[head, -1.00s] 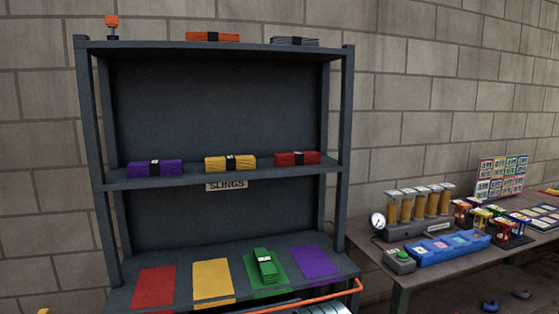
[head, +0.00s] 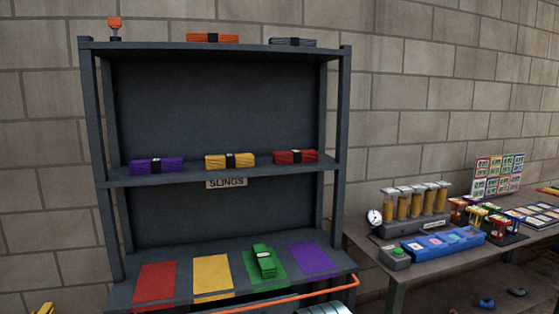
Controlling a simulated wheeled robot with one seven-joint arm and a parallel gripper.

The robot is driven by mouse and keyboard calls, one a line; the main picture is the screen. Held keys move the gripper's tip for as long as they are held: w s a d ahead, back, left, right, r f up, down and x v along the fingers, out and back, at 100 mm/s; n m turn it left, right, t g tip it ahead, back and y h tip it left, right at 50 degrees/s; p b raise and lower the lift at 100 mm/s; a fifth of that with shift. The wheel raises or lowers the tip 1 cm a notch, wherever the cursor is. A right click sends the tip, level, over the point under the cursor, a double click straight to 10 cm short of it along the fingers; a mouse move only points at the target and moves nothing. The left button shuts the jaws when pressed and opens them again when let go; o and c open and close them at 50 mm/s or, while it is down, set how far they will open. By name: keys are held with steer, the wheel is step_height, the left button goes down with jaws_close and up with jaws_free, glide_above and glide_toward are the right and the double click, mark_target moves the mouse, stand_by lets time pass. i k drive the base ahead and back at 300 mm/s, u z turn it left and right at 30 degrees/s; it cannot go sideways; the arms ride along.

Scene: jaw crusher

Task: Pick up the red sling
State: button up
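The red sling (head: 295,157) is a folded bundle with a black band. It lies at the right end of the middle shelf (head: 130,178), in the head view. A yellow sling (head: 230,161) and a purple sling (head: 157,165) lie to its left on the same shelf. A green sling (head: 263,260) lies on the green patch of the lower shelf. My gripper does not show in the head view.
Red (head: 156,282), yellow (head: 212,278) and purple (head: 314,259) patches on the lower shelf are bare. An orange bar (head: 300,298) runs along its front. A bench with gauge, jars and a blue tray (head: 444,243) stands at the right. Orange (head: 213,38) and grey bundles lie on top.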

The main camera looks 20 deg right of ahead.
mark_target(295, 156)
steer(key=u, duration=0.05)
steer(key=k, duration=0.4)
steer(key=z, duration=1.05)
steer(key=i, duration=1.85)
steer(key=u, duration=0.45)
